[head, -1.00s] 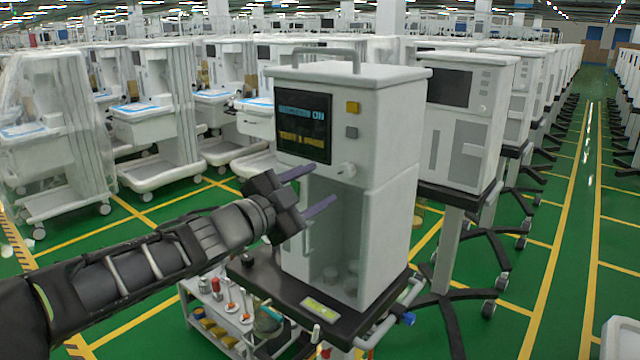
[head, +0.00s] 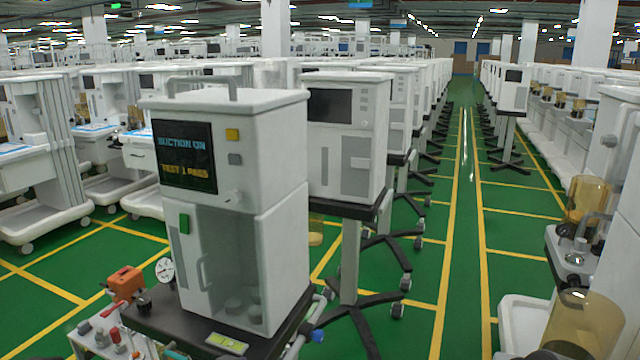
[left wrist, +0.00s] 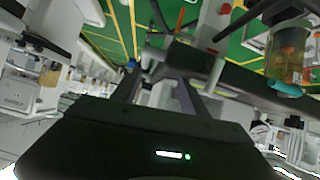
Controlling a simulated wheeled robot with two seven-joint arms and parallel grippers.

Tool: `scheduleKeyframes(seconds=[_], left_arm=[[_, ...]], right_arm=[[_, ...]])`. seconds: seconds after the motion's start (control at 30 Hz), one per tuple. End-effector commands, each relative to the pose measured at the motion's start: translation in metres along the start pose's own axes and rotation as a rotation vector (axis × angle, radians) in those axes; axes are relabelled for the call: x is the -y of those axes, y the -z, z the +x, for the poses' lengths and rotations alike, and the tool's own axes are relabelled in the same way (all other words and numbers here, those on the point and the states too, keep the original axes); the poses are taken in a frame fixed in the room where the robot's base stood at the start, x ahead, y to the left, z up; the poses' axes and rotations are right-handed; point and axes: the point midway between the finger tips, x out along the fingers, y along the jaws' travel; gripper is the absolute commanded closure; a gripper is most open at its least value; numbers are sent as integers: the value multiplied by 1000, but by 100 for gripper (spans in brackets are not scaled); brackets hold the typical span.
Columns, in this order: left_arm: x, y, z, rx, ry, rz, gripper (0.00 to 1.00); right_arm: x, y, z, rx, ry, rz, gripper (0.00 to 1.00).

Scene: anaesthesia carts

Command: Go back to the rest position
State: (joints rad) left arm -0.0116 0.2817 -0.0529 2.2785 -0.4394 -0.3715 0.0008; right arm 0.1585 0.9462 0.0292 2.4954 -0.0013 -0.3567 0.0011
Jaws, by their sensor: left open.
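My left gripper (left wrist: 157,88) shows in the left wrist view, its two dark fingers apart with nothing between them. No arm shows in the head view, and my right gripper is in neither view. The white suction machine (head: 285,215) stands upright at left centre in the head view on a dark cart top. Its screen (head: 184,156) reads "SUCTION ON" with a yellow test line below.
A small orange box (head: 125,280) and a round gauge (head: 165,270) are left of the machine. More machines on wheeled stands (head: 345,145) line the aisle. Amber jars (head: 585,325) are close at right. The green floor aisle (head: 462,220) is clear.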

Motion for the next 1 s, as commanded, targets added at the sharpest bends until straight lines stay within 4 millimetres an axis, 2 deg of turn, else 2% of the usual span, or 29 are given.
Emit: scheduleKeyframes(seconds=[0.03,0.13,0.23,0.3,0.4,0.5,0.6,0.7,1.0], left_arm=[[-10,-44,9,85,-10,-66,48],[-30,-125,16,243,-12,-200,48],[-53,-205,10,407,-7,-321,48],[-72,-257,-2,522,-1,-397,48],[-98,-321,-25,670,6,-482,48],[-120,-365,-46,782,-1,-530,48],[-136,-392,-61,850,-17,-549,48],[-141,-404,-66,880,-21,-561,48],[-140,-404,-66,880,-19,-565,48]], right_arm=[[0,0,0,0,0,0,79],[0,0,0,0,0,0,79],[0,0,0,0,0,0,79],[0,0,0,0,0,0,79],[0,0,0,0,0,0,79],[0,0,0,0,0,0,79],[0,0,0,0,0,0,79],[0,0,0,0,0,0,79],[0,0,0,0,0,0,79]])
